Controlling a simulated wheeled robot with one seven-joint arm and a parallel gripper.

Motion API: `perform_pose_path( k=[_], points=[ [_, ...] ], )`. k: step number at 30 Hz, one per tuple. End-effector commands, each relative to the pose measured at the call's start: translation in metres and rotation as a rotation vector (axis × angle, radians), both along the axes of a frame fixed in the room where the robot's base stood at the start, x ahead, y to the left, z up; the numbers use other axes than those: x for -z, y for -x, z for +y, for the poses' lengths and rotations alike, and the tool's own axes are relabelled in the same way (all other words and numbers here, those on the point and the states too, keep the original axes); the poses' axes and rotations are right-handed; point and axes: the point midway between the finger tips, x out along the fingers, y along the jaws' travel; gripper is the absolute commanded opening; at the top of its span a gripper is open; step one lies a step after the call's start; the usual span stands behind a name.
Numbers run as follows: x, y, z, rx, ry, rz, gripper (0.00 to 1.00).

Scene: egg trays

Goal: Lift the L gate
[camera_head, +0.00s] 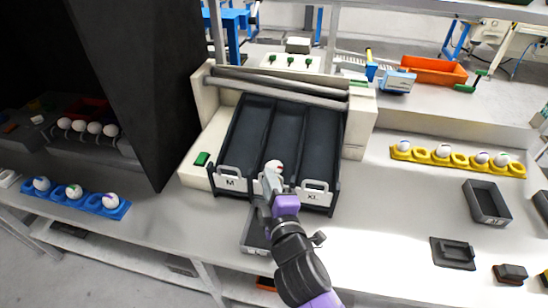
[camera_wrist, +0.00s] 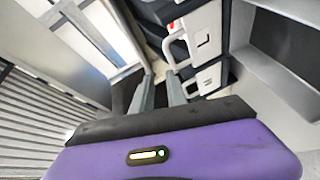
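The sorter has three dark sloping lanes (camera_head: 285,127) with a white gate at the foot of each. The M gate (camera_head: 231,184) is at the left and the XL gate (camera_head: 314,196) at the right. The middle gate, the L gate by its place, is mostly hidden behind my gripper (camera_head: 270,180). A white egg with a red mark (camera_head: 274,166) shows just above my gripper. In the wrist view my gripper (camera_wrist: 160,82) has its two fingers apart, with a gap between them. A white gate handle (camera_wrist: 176,52) is close to the fingertips; I cannot tell if they straddle it.
A blue egg tray (camera_head: 105,205) is at the left and a yellow one (camera_head: 457,161) at the right, both holding eggs. A grey bin (camera_head: 487,203) and a dark tray (camera_head: 452,252) stand on the right. The table between sorter and bin is clear.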

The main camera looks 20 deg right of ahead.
Motion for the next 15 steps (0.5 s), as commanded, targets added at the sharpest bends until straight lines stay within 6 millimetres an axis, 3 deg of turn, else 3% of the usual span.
perform_pose_path(
  k=[4,11,15],
  points=[
    [0.021,0.004,-0.009,0.031,0.112,0.078,0.18],
    [0.025,0.004,-0.015,0.040,0.171,0.109,0.18],
    [0.026,-0.010,-0.018,0.040,0.174,0.109,0.18]
  ],
)
